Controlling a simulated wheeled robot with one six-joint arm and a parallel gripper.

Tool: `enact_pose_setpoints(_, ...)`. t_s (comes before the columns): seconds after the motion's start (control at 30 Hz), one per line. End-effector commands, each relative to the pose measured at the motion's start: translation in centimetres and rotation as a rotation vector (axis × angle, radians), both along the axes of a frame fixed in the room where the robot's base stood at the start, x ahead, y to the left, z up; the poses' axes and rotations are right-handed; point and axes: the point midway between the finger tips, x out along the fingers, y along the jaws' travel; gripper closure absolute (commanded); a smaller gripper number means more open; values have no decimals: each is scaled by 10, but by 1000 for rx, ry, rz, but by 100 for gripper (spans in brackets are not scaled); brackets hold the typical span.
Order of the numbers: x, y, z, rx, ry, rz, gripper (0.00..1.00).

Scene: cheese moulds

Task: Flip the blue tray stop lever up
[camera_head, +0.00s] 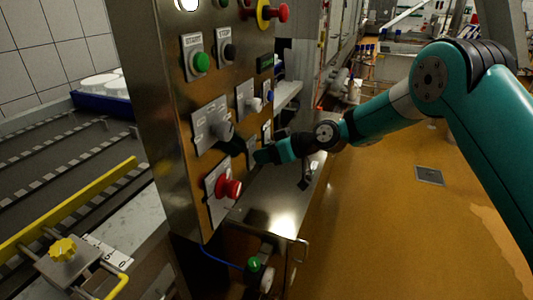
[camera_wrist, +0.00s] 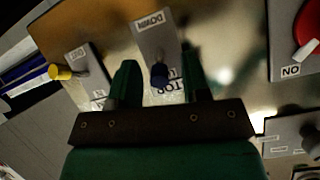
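The plate's lettering appears upside down, with DOWN at the picture's top and a partly covered word that looks like STOP lower. I cannot tell how far the knob is in depth from the fingertips. In the head view my gripper (camera_head: 245,148) is at the panel front and hides this lever.
The steel control panel (camera_head: 170,90) carries a green button (camera_head: 202,62), a red button (camera_head: 228,187) and other levers.

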Motion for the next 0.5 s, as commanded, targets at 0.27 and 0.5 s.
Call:
enact_pose_setpoints(0.27,-1,-5,3,0,-2,-1,57)
enact_pose_setpoints(0.5,-15,-44,23,1,-1,-6,57)
